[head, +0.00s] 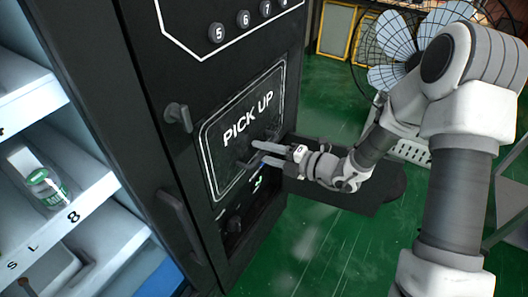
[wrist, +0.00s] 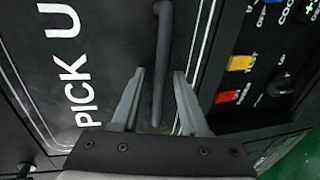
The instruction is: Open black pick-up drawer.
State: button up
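The black pick-up drawer (head: 225,165) is a dark panel with white "PICK UP" lettering and a white outline on the machine's front. It looks closed in the head view. Its dark bar handle (wrist: 161,55) shows in the wrist view. My gripper (head: 262,153) is at the lower part of the panel, with its two fingers apart. In the wrist view my gripper (wrist: 159,74) has one finger on each side of the handle, with visible gaps. The handle is partly hidden in the head view. How deep it lies between the fingers is hard to tell.
Another dark handle (head: 180,222) is on the machine left of the drawer. White shelves (head: 95,225) are at the far left. Coloured buttons (wrist: 240,63) and a dark knob (wrist: 280,86) are beside the panel. A fan (head: 395,45) stands behind my arm. Green floor (head: 320,245) is open in front.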

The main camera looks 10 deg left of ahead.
grip_shut()
dwell(1.2)
